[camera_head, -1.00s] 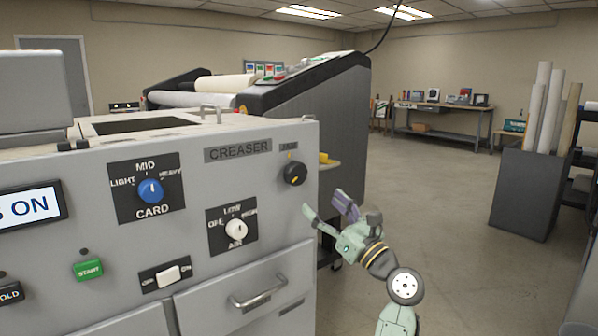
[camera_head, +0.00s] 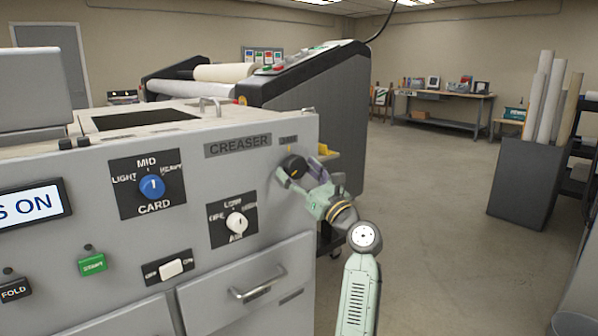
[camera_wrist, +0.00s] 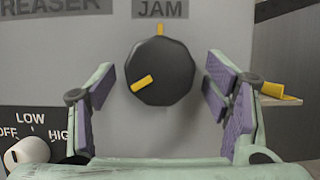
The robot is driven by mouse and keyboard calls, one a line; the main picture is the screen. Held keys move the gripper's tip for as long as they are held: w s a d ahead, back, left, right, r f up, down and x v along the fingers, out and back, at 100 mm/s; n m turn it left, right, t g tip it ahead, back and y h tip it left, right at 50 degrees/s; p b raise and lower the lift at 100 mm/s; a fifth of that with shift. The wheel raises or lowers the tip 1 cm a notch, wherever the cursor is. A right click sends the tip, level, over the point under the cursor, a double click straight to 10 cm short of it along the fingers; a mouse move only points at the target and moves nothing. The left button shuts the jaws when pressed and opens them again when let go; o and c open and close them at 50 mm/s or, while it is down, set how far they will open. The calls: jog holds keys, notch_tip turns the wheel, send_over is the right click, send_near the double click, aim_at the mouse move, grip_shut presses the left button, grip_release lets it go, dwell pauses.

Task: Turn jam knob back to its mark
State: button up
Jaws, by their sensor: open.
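The jam knob (camera_wrist: 162,72) is black and many-sided, under the JAM label on the creaser's grey front panel (camera_head: 225,170). In the wrist view its yellow pointer (camera_wrist: 142,83) aims down and left. The yellow mark (camera_wrist: 160,29) is on the panel straight above the knob, so the two do not line up. In the head view the knob (camera_head: 293,166) is at the panel's upper right, partly behind a finger. My gripper (camera_wrist: 165,90) is open, with one purple-padded finger on each side of the knob. Gaps show between the pads and the knob in the wrist view.
A white AIR knob (camera_wrist: 27,152) is at lower left in the wrist view. The blue CARD knob (camera_head: 152,186) and a drawer handle (camera_head: 257,284) are on the same panel. A yellow piece (camera_wrist: 276,92) shows past the panel's right edge. Open floor lies to the right.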

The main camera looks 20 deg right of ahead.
jog(key=shift+c, duration=0.2)
jog(key=c, duration=1.1)
jog(key=shift+n, duration=0.4)
